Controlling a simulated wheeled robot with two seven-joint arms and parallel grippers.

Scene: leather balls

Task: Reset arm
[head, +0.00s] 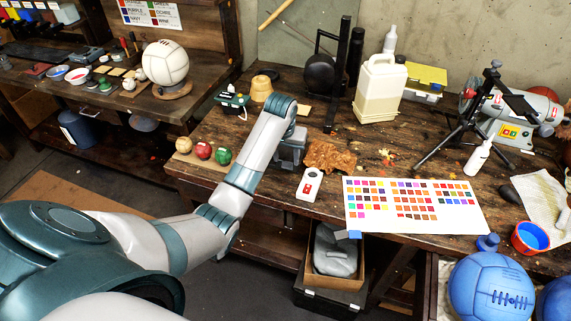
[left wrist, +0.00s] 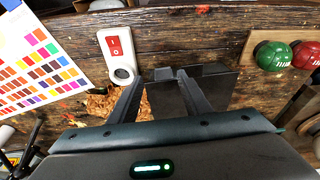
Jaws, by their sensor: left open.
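My left arm reaches from the left over the workbench (head: 330,155). My left gripper (head: 289,158) is above the bench, behind the white switch box (head: 310,184). In the left wrist view its two fingers (left wrist: 162,77) are apart. A dark block-like shape (left wrist: 215,86) shows beside and behind the fingers; I cannot tell whether they touch it. The switch box with its red rocker (left wrist: 116,52) is close to the left finger. A crumpled brown leather piece (head: 329,156) lies right of the gripper. My right gripper is not in view.
Small tan (head: 184,145), red (head: 203,149) and green (head: 222,155) balls sit at the bench's left end. A colour chart (head: 415,204), a black tripod (head: 467,125) and a white jug (head: 379,88) stand or lie right. Blue balls (head: 490,287) are at lower right.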

